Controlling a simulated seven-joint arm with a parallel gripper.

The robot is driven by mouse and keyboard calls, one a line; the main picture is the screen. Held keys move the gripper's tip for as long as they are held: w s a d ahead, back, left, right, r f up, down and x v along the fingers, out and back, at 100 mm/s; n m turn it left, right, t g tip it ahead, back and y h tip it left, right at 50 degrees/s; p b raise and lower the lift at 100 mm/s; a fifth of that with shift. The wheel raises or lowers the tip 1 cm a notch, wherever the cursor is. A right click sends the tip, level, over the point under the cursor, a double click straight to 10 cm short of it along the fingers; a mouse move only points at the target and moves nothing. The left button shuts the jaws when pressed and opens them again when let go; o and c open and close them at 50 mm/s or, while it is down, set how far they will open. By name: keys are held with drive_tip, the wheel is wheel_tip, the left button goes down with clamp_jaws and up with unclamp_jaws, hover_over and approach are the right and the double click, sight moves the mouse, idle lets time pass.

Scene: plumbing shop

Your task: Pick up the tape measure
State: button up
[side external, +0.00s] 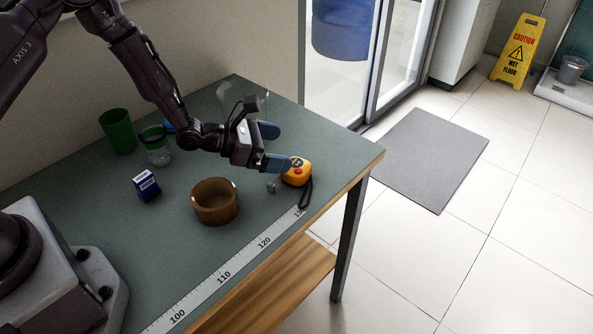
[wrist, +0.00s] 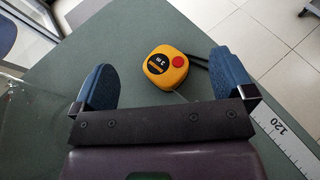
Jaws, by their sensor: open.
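The tape measure (side external: 297,172) is orange-yellow with a red button and a dark wrist strap, and lies on the green bench top near its right end. In the wrist view the tape measure (wrist: 165,68) lies ahead of my gripper, between the lines of the two fingers but nearer the right one. My gripper (side external: 272,146) is open, with blue fingertips, and holds nothing. In the wrist view the fingers of my gripper (wrist: 166,82) are wide apart. In the side view one fingertip covers or borders the tape measure's left edge; I cannot tell whether they touch.
A brown ring-shaped bowl (side external: 214,202), a blue box (side external: 146,186), a green cup (side external: 118,131) and a clear glass (side external: 156,147) stand on the bench (side external: 110,235). A printed ruler strip (side external: 223,277) runs along the front edge. A transparent object (side external: 240,97) stands behind my gripper.

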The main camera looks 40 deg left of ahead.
sight(300, 165)
wheel_tip(300, 165, down, 4)
drive_tip(key=shift+r, duration=0.15)
drive_tip(key=shift+w+d+f, duration=0.15)
drive_tip(key=shift+f, duration=0.2)
drive_tip(key=x, duration=0.4)
drive_tip(key=shift+w+d, duration=0.15)
drive_tip(key=shift+w, duration=0.15)
drive_tip(key=c, duration=1.1)
drive_tip(key=shift+c, duration=0.2)
drive_tip(key=shift+r, duration=0.2)
